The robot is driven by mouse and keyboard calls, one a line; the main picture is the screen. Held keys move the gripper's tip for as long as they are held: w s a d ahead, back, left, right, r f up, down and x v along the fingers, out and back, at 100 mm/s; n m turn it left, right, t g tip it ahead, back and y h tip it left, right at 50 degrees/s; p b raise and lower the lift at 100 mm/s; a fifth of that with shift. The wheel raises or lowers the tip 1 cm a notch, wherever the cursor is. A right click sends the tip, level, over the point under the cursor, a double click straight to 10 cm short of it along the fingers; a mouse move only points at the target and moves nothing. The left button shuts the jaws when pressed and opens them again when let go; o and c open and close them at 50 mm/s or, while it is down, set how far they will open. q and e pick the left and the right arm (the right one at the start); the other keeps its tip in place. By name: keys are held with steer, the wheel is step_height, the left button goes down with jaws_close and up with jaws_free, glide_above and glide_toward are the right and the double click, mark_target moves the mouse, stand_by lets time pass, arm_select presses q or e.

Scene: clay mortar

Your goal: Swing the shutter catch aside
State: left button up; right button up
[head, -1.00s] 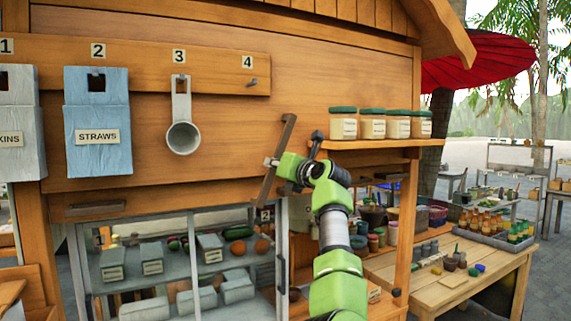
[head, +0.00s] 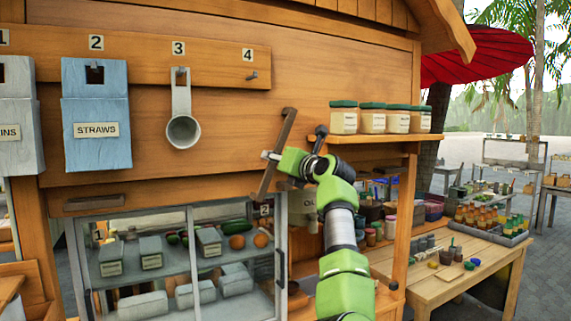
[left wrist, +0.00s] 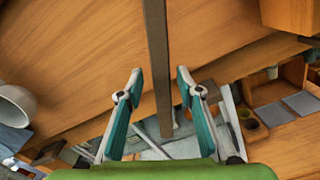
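The shutter catch (head: 282,133) is a dark wooden bar on the stall's front wall. It is tilted, its top to the right and its lower end over the edge of the opening. My left gripper (head: 268,156) is at the middle of the bar. In the left wrist view the catch (left wrist: 157,50) runs between the two spread fingers of my left gripper (left wrist: 158,75), with a small gap showing on each side. The shutter panel (head: 230,110) is closed-looking wood behind the catch. My right gripper is not in view.
A shelf (head: 375,138) with several green-lidded jars juts out just right of my gripper. A metal scoop (head: 183,131) and a straws box (head: 96,130) hang to the left. A glass display case (head: 190,255) is below. A wooden table (head: 455,280) stands at the right.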

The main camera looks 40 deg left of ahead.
arm_select(q)
steer(key=v, duration=0.9)
steer(key=shift+s+d, duration=0.3)
steer(key=shift+s, duration=0.05)
steer(key=shift+f, duration=0.1)
